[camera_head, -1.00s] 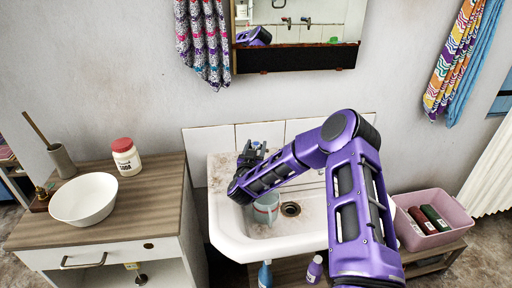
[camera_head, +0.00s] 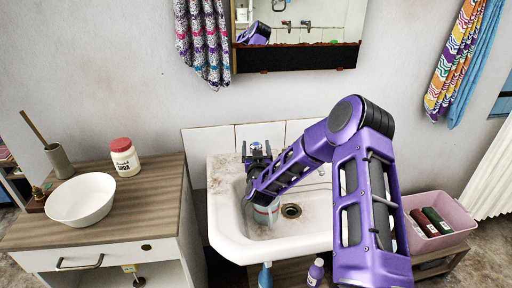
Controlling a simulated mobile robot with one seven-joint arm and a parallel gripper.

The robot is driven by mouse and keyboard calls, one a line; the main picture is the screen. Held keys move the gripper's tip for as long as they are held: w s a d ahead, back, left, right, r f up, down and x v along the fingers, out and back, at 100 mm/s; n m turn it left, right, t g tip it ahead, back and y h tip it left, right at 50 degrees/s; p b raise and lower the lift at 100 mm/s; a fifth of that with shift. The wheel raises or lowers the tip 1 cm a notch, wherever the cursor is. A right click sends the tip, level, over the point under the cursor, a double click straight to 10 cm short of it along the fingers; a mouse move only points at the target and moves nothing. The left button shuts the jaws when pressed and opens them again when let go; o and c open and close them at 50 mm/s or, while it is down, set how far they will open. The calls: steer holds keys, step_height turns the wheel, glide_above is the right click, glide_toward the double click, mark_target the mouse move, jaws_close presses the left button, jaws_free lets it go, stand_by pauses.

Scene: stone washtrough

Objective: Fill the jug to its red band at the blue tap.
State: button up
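The jug (camera_head: 265,214) stands in the washtrough (camera_head: 230,228), below my forearm. It looks pale and translucent with a reddish band; my arm hides its upper part, and I cannot make out a water level. The blue tap (camera_head: 257,145) is on the wall tiles above the jug, partly hidden by my gripper. My gripper (camera_head: 257,151) is at this tap, its two dark fingers apart, one on either side of the tap's top. I cannot tell whether they touch it. No water stream can be made out.
The drain (camera_head: 291,210) is right of the jug. Another tap (camera_head: 321,171) shows behind my arm. A wooden cabinet with a white bowl (camera_head: 82,200) and a soda jar (camera_head: 125,157) stands left. A pink crate (camera_head: 455,215) with bottles is right. A mirror (camera_head: 298,40) hangs above.

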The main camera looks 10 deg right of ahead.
steer(key=s+a, duration=0.1)
steer(key=s, duration=1.1)
steer(key=shift+a, duration=0.2)
steer(key=shift+w, duration=0.1)
